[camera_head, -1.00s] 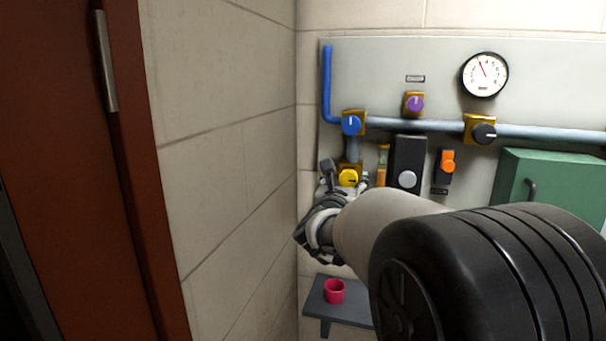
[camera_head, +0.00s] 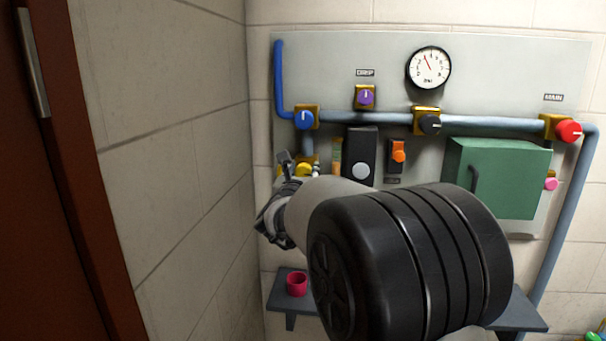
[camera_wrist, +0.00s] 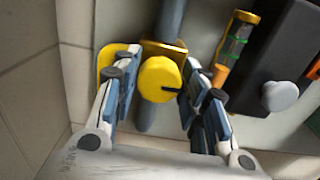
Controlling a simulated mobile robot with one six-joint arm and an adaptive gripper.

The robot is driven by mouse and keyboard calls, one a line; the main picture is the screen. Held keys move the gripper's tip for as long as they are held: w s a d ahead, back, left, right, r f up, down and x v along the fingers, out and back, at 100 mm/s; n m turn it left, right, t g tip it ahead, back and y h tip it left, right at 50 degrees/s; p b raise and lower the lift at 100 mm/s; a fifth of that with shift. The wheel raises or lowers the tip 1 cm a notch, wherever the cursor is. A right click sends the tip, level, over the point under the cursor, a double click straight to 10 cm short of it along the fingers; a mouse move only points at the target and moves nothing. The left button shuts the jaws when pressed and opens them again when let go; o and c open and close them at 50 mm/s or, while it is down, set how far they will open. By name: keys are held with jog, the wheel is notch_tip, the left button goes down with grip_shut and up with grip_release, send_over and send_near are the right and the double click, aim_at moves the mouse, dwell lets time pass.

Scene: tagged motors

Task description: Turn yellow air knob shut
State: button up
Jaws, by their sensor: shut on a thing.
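The yellow air knob (camera_wrist: 158,80) is a round yellow disc with a dark mark. It sits on a brass valve body on a blue-grey pipe. In the wrist view its mark points right. My gripper (camera_wrist: 152,77) has one finger on each side of the knob and is shut on it. In the head view the knob (camera_head: 303,169) shows only in part, at the panel's lower left. My gripper (camera_head: 299,164) is in front of it there, and my arm hides what lies below.
A blue knob (camera_head: 304,119) is just above. A sight glass (camera_wrist: 235,45) and a dark box with a grey knob (camera_wrist: 280,96) are close on the right. A side wall (camera_head: 190,150) stands close on the left. A shelf (camera_head: 280,303) with a red cup (camera_head: 297,284) is below.

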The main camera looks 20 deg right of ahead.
jog(key=c, duration=0.3)
jog(key=shift+f+n+b, duration=0.1)
jog(key=shift+n+b, duration=0.3)
jog(key=shift+b, duration=0.05)
jog(key=n+b, duration=0.2)
jog(key=n, duration=0.1)
jog(key=shift+a, duration=0.1)
jog(key=n+b, duration=0.1)
jog(key=n, duration=0.3)
jog(key=shift+w, duration=0.1)
jog(key=n, duration=0.5)
jog(key=shift+a, duration=0.1)
jog(key=n, duration=0.5)
jog(key=shift+f, duration=0.15)
jog(key=shift+p, duration=0.3)
